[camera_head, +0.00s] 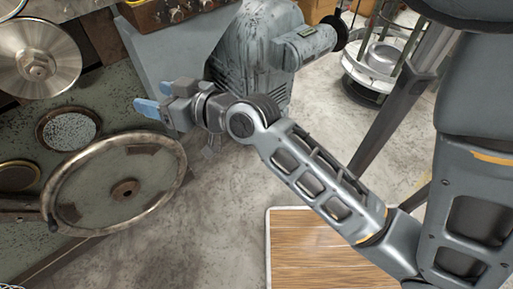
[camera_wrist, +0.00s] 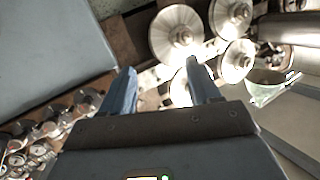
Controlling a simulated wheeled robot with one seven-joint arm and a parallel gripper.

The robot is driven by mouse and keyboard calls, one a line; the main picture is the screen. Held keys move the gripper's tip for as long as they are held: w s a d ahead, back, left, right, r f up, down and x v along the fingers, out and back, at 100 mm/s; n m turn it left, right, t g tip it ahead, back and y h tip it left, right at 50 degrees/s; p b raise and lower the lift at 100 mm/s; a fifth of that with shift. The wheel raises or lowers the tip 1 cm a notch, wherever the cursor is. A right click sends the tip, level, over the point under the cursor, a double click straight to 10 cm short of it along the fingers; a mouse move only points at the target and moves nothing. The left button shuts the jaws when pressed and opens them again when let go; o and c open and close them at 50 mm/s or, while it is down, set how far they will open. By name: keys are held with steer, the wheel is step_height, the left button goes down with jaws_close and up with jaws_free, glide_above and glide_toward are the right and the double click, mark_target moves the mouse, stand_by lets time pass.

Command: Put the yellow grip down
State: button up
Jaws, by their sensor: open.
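I cannot make out a yellow grip in either view. My gripper (camera_head: 148,98) is at the left of the head view, above the machine's front edge, with its blue fingers pointing left. In the wrist view my gripper (camera_wrist: 161,73) shows two blue fingers standing apart, with a clear gap and nothing held between them. Metal discs (camera_wrist: 177,32) of the machine show beyond the fingertips.
A large handwheel (camera_head: 82,192) and a shiny metal disc (camera_head: 37,62) are on the machine at left. A grey motor (camera_head: 257,55) stands behind my gripper. A wooden board (camera_head: 318,250) lies on the floor. A round wire-framed stand (camera_head: 378,62) is at the back right.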

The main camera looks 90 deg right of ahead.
steer(key=s+a+f+n+y, duration=0.2)
steer(key=s+a+n+y, duration=0.4)
steer(key=s+a, duration=1.3)
steer(key=shift+f+n+y, duration=0.2)
steer(key=shift+n+y, duration=0.2)
steer(key=shift+n, duration=0.1)
steer(key=shift+c, duration=0.3)
